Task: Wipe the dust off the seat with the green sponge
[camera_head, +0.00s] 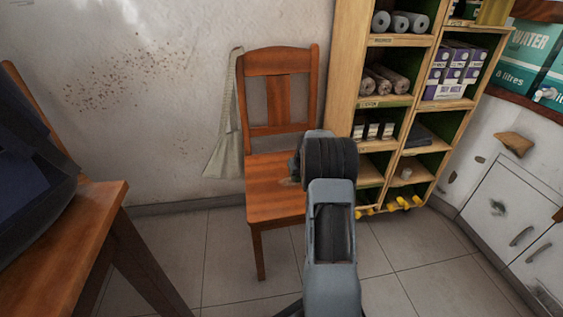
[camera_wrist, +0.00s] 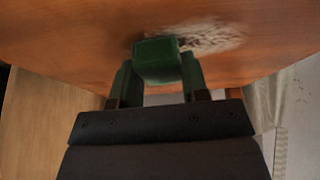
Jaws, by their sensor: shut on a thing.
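The wooden chair's seat (camera_head: 268,197) is orange-brown and shows in the head view in front of the wall. In the wrist view the seat (camera_wrist: 70,35) fills the top. A pale grey dust patch (camera_wrist: 215,38) lies on it, just right of the green sponge (camera_wrist: 157,62). My gripper (camera_wrist: 156,88) is shut on the sponge, which is at the seat beside the dust. I cannot tell whether the sponge presses on the wood. In the head view my arm hides the gripper, the sponge and part of the seat.
A wooden shelf (camera_head: 345,75) with rolls and boxes stands right of the chair. A cloth bag (camera_head: 226,130) hangs at the chair's left side. A wooden table (camera_head: 70,225) is at the left. White cabinets (camera_head: 500,215) stand at the right. Tiled floor is open around the chair.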

